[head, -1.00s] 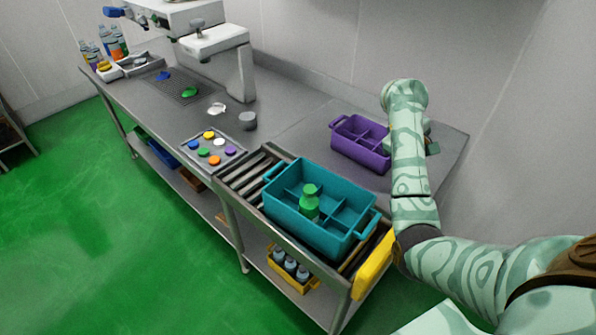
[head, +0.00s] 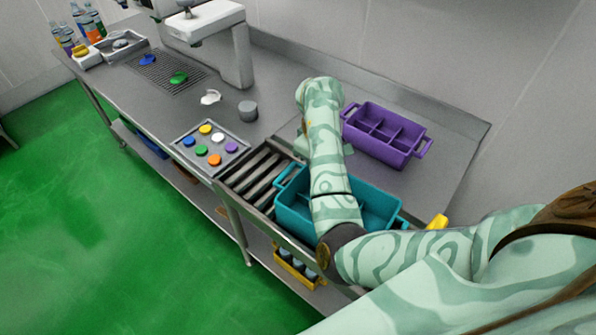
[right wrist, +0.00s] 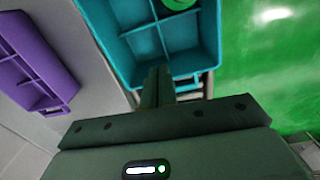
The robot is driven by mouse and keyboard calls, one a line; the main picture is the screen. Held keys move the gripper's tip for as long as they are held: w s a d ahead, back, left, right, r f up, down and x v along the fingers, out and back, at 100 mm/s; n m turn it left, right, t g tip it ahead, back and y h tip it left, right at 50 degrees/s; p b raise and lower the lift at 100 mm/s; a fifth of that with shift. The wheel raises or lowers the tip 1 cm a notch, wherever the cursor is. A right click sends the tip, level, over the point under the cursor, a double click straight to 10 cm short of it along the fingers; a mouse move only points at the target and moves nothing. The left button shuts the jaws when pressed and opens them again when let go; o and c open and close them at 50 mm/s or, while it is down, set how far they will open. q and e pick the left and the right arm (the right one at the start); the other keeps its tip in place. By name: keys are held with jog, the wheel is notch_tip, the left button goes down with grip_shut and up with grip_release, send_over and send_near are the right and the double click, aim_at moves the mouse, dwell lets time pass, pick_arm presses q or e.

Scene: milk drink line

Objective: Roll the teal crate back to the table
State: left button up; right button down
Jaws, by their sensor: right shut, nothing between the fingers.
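The teal crate (head: 291,212) sits on the roller section at the table's near end, partly covered by my right arm. It also shows in the right wrist view (right wrist: 186,68), with part of a green bottle (right wrist: 178,4) inside at the top edge. My right gripper (right wrist: 158,82) is shut and empty, its fingertips close to the crate's end wall; I cannot tell whether they touch it. In the head view my right forearm hides the crate's middle and the fingers are hidden behind the wrist. My left gripper is out of view.
A purple divided crate (head: 374,149) stands on the tabletop beside the rollers (head: 256,174). A yellow piece (head: 437,222) is at the rollers' near end. A tray of coloured caps (head: 188,154) and a grey cylinder (head: 248,110) lie farther left. Green floor is open at left.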

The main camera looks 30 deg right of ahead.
aim_at(303, 178)
jog(key=w+f+b, duration=0.1)
jog(key=f, duration=0.2)
jog(key=w+a+f+b, duration=0.1)
jog(key=f, duration=0.2)
jog(key=w+f+b, duration=0.1)
jog(key=f, duration=0.1)
jog(key=shift+w+a+f+b, duration=0.2)
jog(key=shift+w+f+b, duration=0.05)
jog(key=shift+f+b, duration=0.15)
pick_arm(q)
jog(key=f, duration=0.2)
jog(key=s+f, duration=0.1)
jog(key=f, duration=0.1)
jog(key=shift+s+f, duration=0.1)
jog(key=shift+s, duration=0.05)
